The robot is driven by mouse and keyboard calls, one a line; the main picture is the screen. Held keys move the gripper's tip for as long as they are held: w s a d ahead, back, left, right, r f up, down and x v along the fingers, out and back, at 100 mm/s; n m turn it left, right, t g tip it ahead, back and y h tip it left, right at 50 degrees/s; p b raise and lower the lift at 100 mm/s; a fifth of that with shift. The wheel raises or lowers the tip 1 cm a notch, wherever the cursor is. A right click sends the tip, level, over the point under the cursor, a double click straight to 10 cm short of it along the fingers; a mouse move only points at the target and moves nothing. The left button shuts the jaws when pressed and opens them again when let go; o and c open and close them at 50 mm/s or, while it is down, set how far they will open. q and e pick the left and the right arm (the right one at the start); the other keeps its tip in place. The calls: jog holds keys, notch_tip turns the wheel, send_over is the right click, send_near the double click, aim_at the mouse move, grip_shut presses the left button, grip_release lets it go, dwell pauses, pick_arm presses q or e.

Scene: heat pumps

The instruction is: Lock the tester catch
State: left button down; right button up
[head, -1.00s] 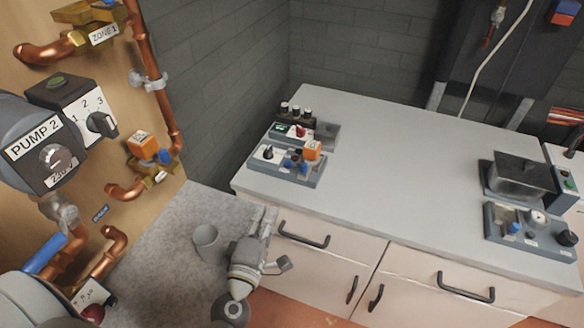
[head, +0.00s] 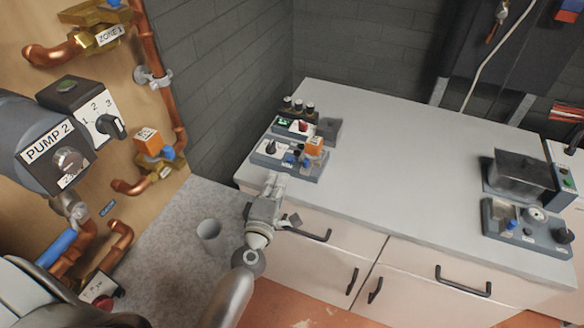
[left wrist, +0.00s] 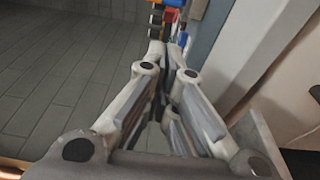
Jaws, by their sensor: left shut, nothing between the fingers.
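No label in view names the tester, and I cannot make out its catch. A small grey panel (head: 262,158) with a black knob, blue parts and an orange block (head: 314,146) sits at the bench's front left corner. Behind it is a unit with a green display (head: 283,122) and a red knob (head: 302,126). My left gripper (head: 275,180) is shut and empty, just in front of the bench edge, near and apart from the grey panel. In the left wrist view its fingertips (left wrist: 172,45) are together, with blurred red and blue parts beyond.
The white bench top (head: 400,165) is mostly clear. A dark lidded box (head: 520,172) and another grey panel (head: 515,235) stand at its right. Drawer handles (head: 303,234) stick out below the edge.

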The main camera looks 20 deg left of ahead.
aim_at(307, 162)
pick_arm(q)
jog(key=w, duration=0.2)
jog(key=w+d, duration=0.1)
jog(key=shift+w+d, duration=0.15)
jog(key=shift+w, duration=0.25)
jog(key=shift+w+d, duration=0.45)
jog(key=shift+d, duration=0.05)
jog(key=shift+w, duration=0.1)
jog(key=shift+w+d, duration=0.2)
jog(key=shift+w, duration=0.55)
jog(key=shift+w+r, duration=0.15)
jog(key=shift+r, duration=0.1)
